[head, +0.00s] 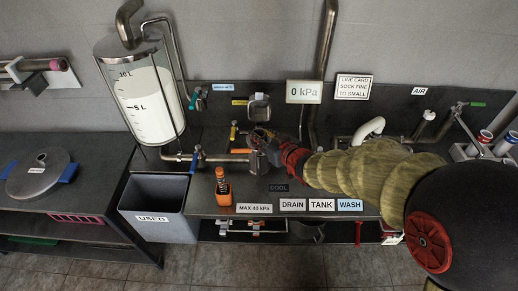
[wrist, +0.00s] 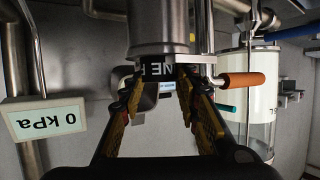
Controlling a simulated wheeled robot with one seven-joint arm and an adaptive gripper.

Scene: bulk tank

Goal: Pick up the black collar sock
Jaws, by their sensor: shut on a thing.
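My gripper (head: 264,148) is at the steel pipework above the middle of the bench. In the wrist view, its yellow-padded fingers (wrist: 157,82) stand apart, one on each side of a black band with white letters (wrist: 170,70), and are shut on it. I take this band to be the sock's black collar; its lettering is partly cut off. A steel cylinder (wrist: 160,28) adjoins the band in the wrist view. Whether the band is clear of the cylinder cannot be told. The sock's body is not visible.
An orange handle (wrist: 243,80) is close beside the fingers. A tall tank of white liquid (head: 148,95) and the USED bin (head: 157,216) are at left. An orange bottle (head: 223,187) stands on the bench front. The gauge (head: 304,92) reads 0 kPa.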

